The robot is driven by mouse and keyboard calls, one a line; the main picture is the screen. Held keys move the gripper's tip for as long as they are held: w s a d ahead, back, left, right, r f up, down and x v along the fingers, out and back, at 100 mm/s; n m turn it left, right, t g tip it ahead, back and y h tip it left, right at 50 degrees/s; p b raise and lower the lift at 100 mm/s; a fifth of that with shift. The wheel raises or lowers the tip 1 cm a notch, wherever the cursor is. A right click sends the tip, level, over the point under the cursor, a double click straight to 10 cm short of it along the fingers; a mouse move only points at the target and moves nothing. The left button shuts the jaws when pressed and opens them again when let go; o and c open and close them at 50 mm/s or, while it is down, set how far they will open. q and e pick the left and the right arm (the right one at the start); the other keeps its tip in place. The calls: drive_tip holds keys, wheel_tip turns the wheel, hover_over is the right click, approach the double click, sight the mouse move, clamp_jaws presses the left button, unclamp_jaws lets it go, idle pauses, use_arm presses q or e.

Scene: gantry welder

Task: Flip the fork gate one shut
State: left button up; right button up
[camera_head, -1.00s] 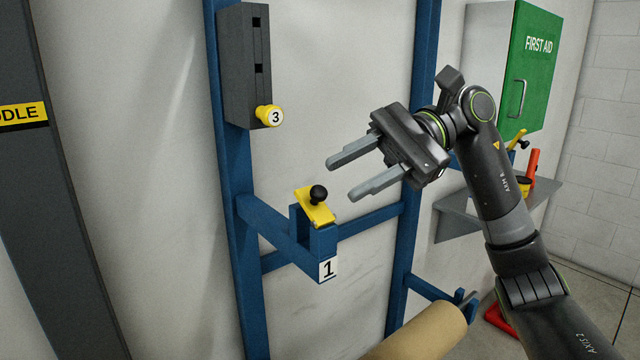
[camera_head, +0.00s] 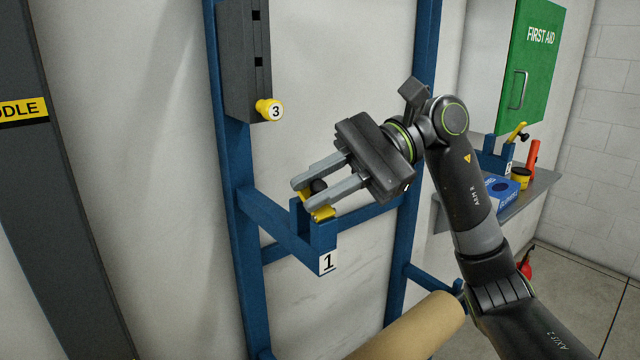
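The fork labelled 1 (camera_head: 326,240) is a blue bracket on the blue frame. Its yellow gate (camera_head: 323,213) with a black knob (camera_head: 318,186) sits on top of the fork, now partly hidden by my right gripper's fingers. My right gripper (camera_head: 302,193) is open, with its two grey fingers on either side of the knob as seen from here. I cannot tell whether they touch it. My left gripper is not in view.
A dark grey box with a yellow knob marked 3 (camera_head: 269,110) is on the left upright above the fork. A brown roll (camera_head: 415,325) lies below right. A grey shelf (camera_head: 535,195) holds a blue box (camera_head: 501,188). A green first aid cabinet (camera_head: 533,60) hangs behind.

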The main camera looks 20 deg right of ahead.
clamp_jaws()
drive_tip(key=shift+w+a+f+m+g+h, duration=0.1)
drive_tip(key=shift+w+m+g+h, duration=0.1)
drive_tip(key=shift+m+g, duration=0.25)
drive_tip(key=shift+w+a+m+g+h, duration=0.1)
drive_tip(key=shift+w+m+g, duration=0.15)
drive_tip(key=shift+m, duration=0.3)
drive_tip(key=shift+w+a+f+m+g+h, duration=0.1)
drive_tip(key=shift+w+f+m+g+h, duration=0.1)
drive_tip(key=shift+m+g, duration=0.3)
drive_tip(key=shift+w+f+m+g+h, duration=0.1)
drive_tip(key=shift+w+f+m+g, duration=0.1)
drive_tip(key=shift+m, duration=0.5)
drive_tip(key=o, duration=0.8)
unclamp_jaws()
